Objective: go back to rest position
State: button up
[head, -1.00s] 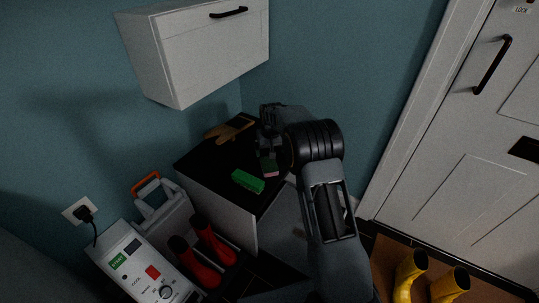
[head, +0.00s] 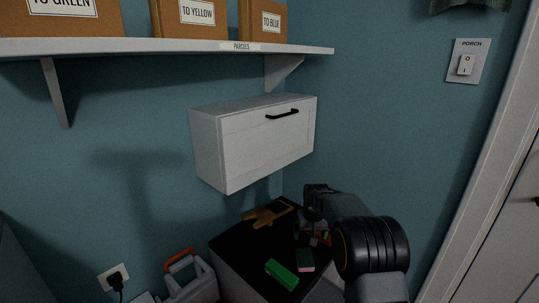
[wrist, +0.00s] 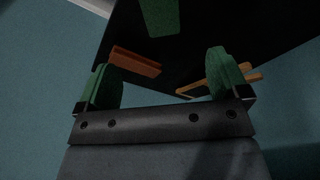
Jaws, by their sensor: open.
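My gripper (head: 316,205) is over the back right part of the black cabinet top (head: 238,246) in the head view, partly hidden by my arm. In the wrist view my gripper (wrist: 163,82) shows two green-padded fingers spread apart with nothing held between them. Beyond the fingers lie an orange-brown block (wrist: 135,62), a green piece (wrist: 160,14) and a tan wooden-looking item (wrist: 222,80) on the dark top.
A white wall cabinet (head: 262,140) hangs above, under a shelf (head: 170,47) with labelled boxes. A porch switch (head: 466,63) is on the right wall.

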jog(key=s+r+t+p, duration=0.1)
jog(key=s+r+p, duration=0.65)
jog(key=r, duration=0.65)
jog(key=s+r+p, duration=0.7)
jog(key=s+r, duration=0.1)
jog(key=r, duration=0.6)
jog(key=s+r+p, duration=0.5)
jog(key=s+p, duration=0.1)
jog(key=s, duration=0.2)
jog(key=s+r+t+p, duration=0.1)
jog(key=s+r+p, duration=0.4)
jog(key=s, duration=0.3)
jog(key=shift+s+a+p, duration=0.15)
jog(key=shift+s+p, duration=0.15)
jog(key=shift+p, duration=0.05)
jog(key=shift+o, duration=0.3)
